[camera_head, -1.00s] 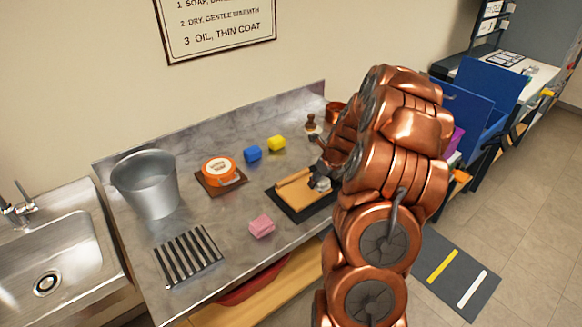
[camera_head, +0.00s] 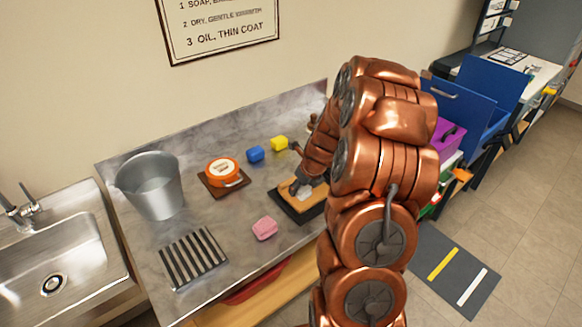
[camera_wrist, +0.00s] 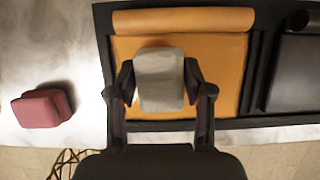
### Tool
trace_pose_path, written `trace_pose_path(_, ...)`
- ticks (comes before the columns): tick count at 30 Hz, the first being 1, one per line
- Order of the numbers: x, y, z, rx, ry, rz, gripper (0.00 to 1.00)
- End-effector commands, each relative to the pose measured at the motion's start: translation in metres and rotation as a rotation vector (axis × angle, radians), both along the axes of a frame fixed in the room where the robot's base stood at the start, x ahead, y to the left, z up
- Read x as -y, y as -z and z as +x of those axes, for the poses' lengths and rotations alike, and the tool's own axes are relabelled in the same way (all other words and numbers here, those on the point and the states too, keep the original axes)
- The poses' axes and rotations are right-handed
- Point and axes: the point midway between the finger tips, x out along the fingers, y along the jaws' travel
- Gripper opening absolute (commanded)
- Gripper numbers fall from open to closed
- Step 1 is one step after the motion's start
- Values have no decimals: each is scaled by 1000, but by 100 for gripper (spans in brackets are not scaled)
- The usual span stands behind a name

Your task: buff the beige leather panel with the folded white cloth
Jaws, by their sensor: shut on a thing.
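The beige leather panel (camera_wrist: 225,62) lies flat on a black board (camera_wrist: 103,22), with a rolled piece (camera_wrist: 185,20) along its far edge in the wrist view. The folded white cloth (camera_wrist: 160,80) is between the fingers of my gripper (camera_wrist: 160,84), over the panel's left part. My gripper is shut on the cloth. I cannot tell whether the cloth presses on the leather. In the head view the panel (camera_head: 311,207) is partly hidden by my arm, and the cloth (camera_head: 304,193) shows small at my gripper (camera_head: 303,187).
A pink sponge (camera_head: 264,228) lies left of the board. A dark panel (camera_wrist: 296,75) lies right of the leather.

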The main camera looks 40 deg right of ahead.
Motion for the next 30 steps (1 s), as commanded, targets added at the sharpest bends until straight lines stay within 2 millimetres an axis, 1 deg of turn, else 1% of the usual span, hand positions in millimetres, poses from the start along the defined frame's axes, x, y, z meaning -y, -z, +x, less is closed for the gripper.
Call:
trace_pose_path(1, -5, -1, 0, -1, -1, 1, 19)
trace_pose_path(10, -30, -2, -1, -5, 2, 3, 19)
trace_pose_path(12, -28, -11, 0, -2, 2, 0, 19)
trace_pose_path(14, -28, -26, 1, 0, 2, -4, 19)
trace_pose_path(17, -30, -33, 2, -2, -2, -1, 19)
trace_pose_path(30, -33, -71, 4, 0, -9, -3, 19)
